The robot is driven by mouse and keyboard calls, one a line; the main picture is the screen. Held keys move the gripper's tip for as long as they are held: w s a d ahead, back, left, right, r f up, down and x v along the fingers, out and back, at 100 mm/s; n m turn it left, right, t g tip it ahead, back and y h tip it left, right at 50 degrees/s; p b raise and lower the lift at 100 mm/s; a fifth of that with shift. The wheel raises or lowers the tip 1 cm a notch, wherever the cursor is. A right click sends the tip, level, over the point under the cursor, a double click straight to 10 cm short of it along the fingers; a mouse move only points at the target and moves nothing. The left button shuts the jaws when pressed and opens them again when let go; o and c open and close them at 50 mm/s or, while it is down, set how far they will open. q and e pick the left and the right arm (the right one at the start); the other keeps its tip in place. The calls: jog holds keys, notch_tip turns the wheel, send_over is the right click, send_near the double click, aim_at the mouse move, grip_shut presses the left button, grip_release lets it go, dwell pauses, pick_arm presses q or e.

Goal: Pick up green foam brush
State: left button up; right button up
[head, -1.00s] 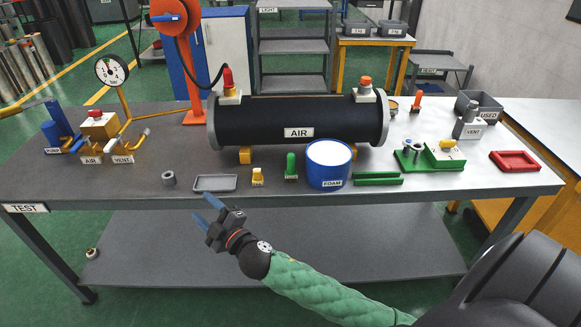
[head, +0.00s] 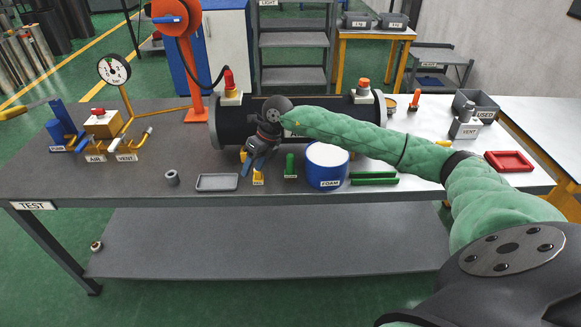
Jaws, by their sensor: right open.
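The green foam brush (head: 290,166) stands upright on the table, just left of the blue foam tub (head: 327,168). My right gripper (head: 250,168) is open and points down, a little left of the brush and apart from it. It hangs at a small yellow item (head: 258,178), which it partly covers; I cannot tell whether they touch. My right forearm crosses over the black cylinder behind the brush. My left gripper is out of view.
The black air cylinder (head: 232,124) lies behind, partly hidden by my arm. A grey tray (head: 217,183) and a grey ring (head: 172,178) lie to the left. A green holder (head: 374,179) and a red tray (head: 509,161) lie to the right.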

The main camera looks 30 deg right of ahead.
aim_at(291, 163)
jog(key=d+r+h, duration=0.1)
jog(key=d, duration=0.3)
jog(key=d+r+h, duration=0.1)
jog(key=d+h, duration=0.1)
jog(key=d, duration=0.2)
jog(key=d+r+m+g+h, duration=0.1)
jog(key=d, duration=0.3)
jog(key=shift+d+h, duration=0.2)
jog(key=shift+h, duration=0.1)
jog(key=shift+s+d+f+p, duration=0.15)
jog(key=shift+d+f+p, duration=0.05)
jog(key=shift+p, duration=0.1)
jog(key=shift+f+p, duration=0.5)
jog(key=shift+f, duration=0.65)
jog(key=f+p, duration=0.3)
jog(key=f, duration=0.1)
jog(key=shift+s+f, duration=0.2)
jog(key=shift+f+p, duration=0.3)
jog(key=shift+f, duration=0.15)
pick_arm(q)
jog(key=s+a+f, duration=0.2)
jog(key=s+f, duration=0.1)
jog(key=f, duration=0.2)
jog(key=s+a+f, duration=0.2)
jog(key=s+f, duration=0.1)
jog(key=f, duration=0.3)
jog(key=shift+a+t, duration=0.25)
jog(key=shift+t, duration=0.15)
pick_arm(e)
jog(key=shift+c, duration=0.2)
